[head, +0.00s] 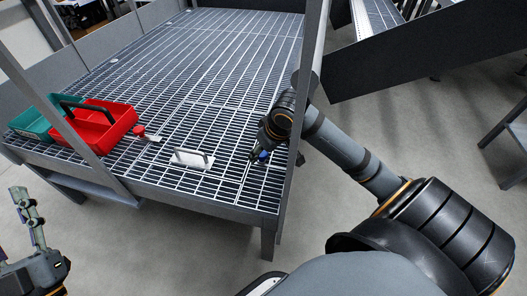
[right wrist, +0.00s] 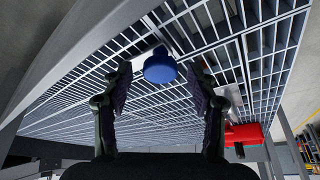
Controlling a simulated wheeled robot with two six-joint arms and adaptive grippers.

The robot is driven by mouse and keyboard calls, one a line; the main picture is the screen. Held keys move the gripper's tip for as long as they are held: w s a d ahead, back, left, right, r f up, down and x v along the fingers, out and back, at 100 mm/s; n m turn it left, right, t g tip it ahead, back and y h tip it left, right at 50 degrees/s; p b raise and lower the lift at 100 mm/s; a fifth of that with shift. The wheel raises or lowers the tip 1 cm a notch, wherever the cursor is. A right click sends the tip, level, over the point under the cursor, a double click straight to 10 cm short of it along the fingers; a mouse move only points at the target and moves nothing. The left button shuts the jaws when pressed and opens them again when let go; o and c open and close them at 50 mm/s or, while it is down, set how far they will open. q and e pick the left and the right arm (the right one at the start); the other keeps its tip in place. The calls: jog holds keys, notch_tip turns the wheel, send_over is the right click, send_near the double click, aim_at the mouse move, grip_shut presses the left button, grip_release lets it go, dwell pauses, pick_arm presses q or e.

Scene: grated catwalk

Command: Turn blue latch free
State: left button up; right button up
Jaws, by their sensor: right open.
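The blue latch (head: 263,155) is a round blue knob low at the right front of the grated deck. In the right wrist view the blue knob (right wrist: 160,66) shows ahead of the fingers, in the gap between them. My right gripper (head: 256,153) is open around the line to the knob; I see no finger touching it. Its two dark fingers (right wrist: 162,88) stand apart on either side. My left gripper (head: 30,215) is at the lower left, off the deck and far from the latch; its jaw opening is unclear.
A red-knobbed latch (head: 139,131) and a pale plate with a handle (head: 192,159) are on the deck left of the blue latch. A red toolbox (head: 118,119) and teal box (head: 32,121) stand further left. A grey rail post (head: 308,70) rises beside my right arm.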

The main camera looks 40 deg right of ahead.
dwell(0.3)
grip_shut()
dwell(0.3)
